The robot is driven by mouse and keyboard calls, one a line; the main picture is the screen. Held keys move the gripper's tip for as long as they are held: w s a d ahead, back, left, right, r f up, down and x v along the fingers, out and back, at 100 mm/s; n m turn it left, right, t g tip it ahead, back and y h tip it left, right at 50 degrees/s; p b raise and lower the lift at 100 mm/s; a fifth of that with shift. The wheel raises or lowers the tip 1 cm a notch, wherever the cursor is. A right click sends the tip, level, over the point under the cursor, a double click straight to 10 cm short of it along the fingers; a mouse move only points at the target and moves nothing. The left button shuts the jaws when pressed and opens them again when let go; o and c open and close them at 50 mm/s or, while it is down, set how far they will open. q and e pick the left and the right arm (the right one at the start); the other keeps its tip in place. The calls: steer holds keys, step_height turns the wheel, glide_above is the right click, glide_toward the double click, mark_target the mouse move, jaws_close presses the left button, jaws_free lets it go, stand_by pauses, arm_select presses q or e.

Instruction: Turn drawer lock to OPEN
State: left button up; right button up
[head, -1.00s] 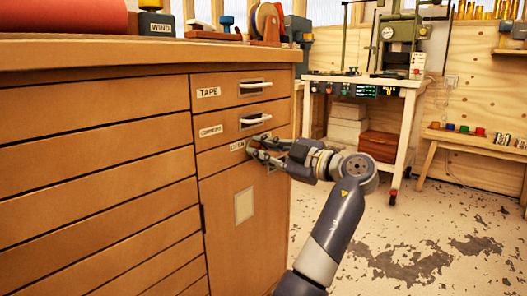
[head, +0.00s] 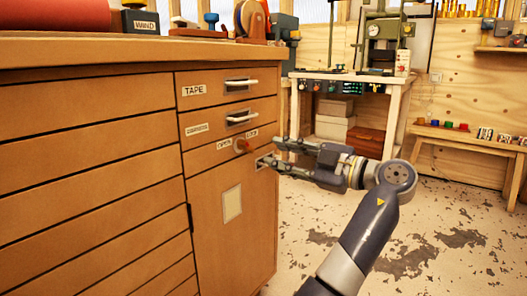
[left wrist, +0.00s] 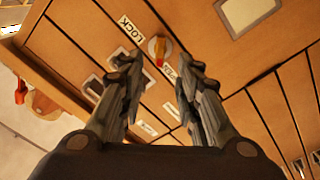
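The drawer lock is a small round knob with an orange handle (head: 242,146) on the cabinet front, between the labels OPEN (head: 223,144) and LOCK (head: 251,134). In the left wrist view the knob (left wrist: 158,46) shows ahead, between and beyond the fingertips. Its red-tipped handle points down in that picture, away from the LOCK label (left wrist: 131,29). Another label beside it is partly hidden by a finger. My left gripper (head: 271,151) is open and empty, to the right of the knob and apart from it. My right gripper is not in view.
The wooden cabinet (head: 90,150) fills the left. Two drawers with handles, one labelled TAPE (head: 193,90), sit above the lock. A white bench (head: 345,78) stands behind, and a low wooden bench (head: 465,135) at right. The floor right of the cabinet is clear.

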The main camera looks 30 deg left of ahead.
arm_select(q)
steer(key=shift+s+d, duration=0.1)
steer(key=shift+d, duration=1.35)
